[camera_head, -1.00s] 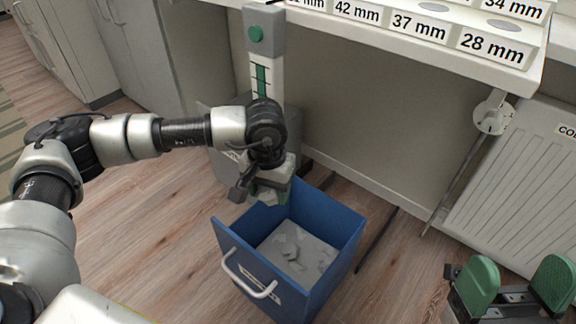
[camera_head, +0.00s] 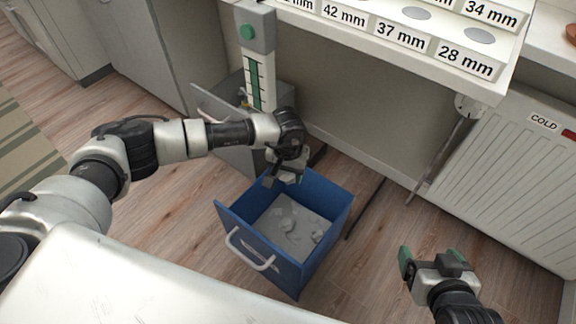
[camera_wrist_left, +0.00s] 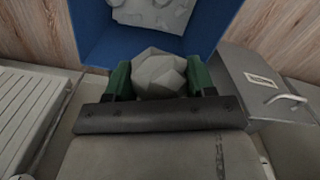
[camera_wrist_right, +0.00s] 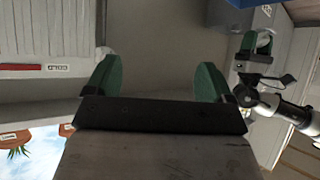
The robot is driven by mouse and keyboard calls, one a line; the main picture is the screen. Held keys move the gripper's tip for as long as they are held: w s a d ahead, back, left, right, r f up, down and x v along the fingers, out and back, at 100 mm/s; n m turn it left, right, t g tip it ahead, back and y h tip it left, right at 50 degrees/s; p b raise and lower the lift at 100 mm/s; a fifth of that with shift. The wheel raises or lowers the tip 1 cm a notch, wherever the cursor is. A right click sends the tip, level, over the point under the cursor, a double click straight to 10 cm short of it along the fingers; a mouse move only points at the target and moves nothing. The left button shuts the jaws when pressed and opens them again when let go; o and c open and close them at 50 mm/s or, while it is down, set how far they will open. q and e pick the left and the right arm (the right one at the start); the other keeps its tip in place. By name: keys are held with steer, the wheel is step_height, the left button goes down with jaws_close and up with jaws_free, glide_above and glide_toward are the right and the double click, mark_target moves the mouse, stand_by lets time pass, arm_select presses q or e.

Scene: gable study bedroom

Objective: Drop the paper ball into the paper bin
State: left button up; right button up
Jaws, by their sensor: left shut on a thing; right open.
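The paper ball (camera_wrist_left: 160,75) is a grey, faceted crumple in the left wrist view. My left gripper (camera_wrist_left: 160,80) is shut on it, with a green finger on each side. In the head view my left gripper (camera_head: 283,178) is over the back rim of the blue bin (camera_head: 328,226), which has a white handle on its front. Crumpled grey paper (camera_head: 288,225) lies in the bin. The ball is hard to make out in the head view. My right gripper (camera_head: 430,262) is open and empty, right of the bin.
A grey cabinet (camera_head: 235,150) stands behind the bin, with a white-and-green post (camera_head: 257,75) by it. A shelf with size labels (camera_head: 400,38) overhangs at the back. A radiator (camera_head: 510,180) stands at the right. Wooden floor (camera_head: 160,230) is clear left of the bin.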

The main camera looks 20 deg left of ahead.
mark_target(288, 179)
arm_select(q)
steer(key=shift+f, duration=0.3)
step_height(288, 179, down, 3)
steer(key=shift+r+b, duration=0.1)
steer(key=shift+b, duration=1)
steer(key=shift+f+b, duration=0.9)
steer(key=shift+f, duration=0.5)
arm_select(e)
steer(key=w+a+r+t+y, duration=0.3)
steer(key=r+t, duration=0.7)
steer(key=shift+w+r, duration=0.2)
steer(key=shift+r, duration=0.15)
arm_select(q)
steer(key=o, duration=1)
steer(key=shift+c, duration=0.2)
steer(key=shift+r, duration=0.1)
